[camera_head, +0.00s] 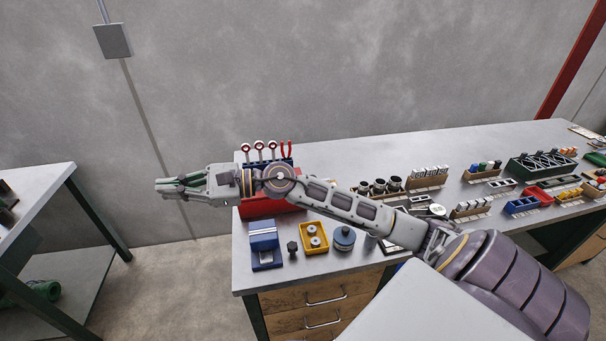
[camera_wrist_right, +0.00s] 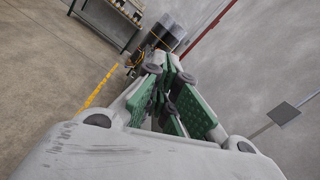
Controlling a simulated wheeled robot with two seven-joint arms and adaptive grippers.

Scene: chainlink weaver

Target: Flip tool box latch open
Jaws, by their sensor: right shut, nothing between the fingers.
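A red box (camera_head: 258,208), which may be the tool box, stands at the left end of the workbench, partly hidden behind my right wrist and forearm. I cannot make out a latch on it. My right gripper (camera_head: 162,188) is stretched out to the left past the bench's end, above the floor and clear of the box. It is shut and empty. The right wrist view shows its green-padded fingers (camera_wrist_right: 172,88) brought together with no object between them. My left gripper is not in view.
The workbench (camera_head: 350,155) carries a blue vise-like block (camera_head: 265,243), a yellow tray (camera_head: 313,237), a blue round can (camera_head: 344,238) and a rack of red-handled tools (camera_head: 267,163). Another table (camera_head: 35,190) stands at the left, with open floor (camera_head: 170,275) between.

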